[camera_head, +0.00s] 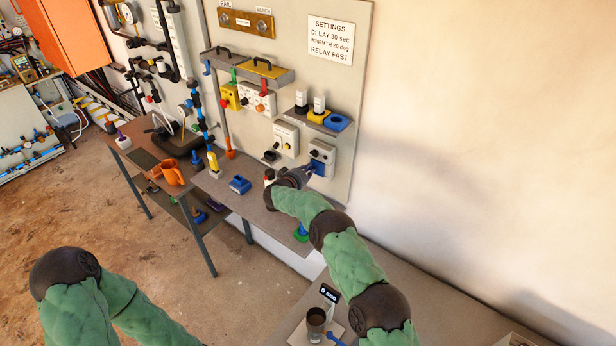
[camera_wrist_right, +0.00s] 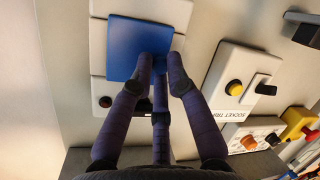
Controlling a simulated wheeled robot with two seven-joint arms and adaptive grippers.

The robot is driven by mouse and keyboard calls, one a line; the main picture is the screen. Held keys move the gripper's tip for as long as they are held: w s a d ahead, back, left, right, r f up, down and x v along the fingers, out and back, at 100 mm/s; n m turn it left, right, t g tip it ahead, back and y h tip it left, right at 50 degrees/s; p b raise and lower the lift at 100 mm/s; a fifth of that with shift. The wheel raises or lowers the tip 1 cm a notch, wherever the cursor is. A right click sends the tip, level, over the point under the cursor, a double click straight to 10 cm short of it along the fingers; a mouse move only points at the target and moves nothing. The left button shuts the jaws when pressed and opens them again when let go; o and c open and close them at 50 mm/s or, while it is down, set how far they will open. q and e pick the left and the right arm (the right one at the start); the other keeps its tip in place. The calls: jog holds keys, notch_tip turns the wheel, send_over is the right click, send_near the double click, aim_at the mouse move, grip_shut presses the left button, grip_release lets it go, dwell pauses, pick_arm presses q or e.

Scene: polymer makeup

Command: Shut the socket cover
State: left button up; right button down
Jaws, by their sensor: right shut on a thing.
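The blue socket cover (camera_head: 326,156) is on the white socket box at the lower right of the wall panel. In the right wrist view the cover (camera_wrist_right: 130,42) is a flat blue square in front of the white housing (camera_wrist_right: 97,62). My right gripper (camera_head: 309,172) is at the cover, with its dark fingers (camera_wrist_right: 158,68) shut on the cover's lower right edge. The fingers hide that edge, and I cannot tell how far the cover stands open. My left arm shows at the lower left, but its gripper is out of view.
A white switch box (camera_wrist_right: 240,82) labelled "SOCKET TRIP" is beside the socket. A shelf (camera_head: 300,112) with several small items is above it.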

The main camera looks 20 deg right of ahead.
jog(key=shift+w+m+g+h, duration=0.1)
jog(key=shift+m+g+h, duration=0.2)
jog(key=c, duration=1.5)
grip_release()
jog(key=shift+w, duration=0.1)
jog(key=shift+a, duration=0.1)
jog(key=v, duration=1.2)
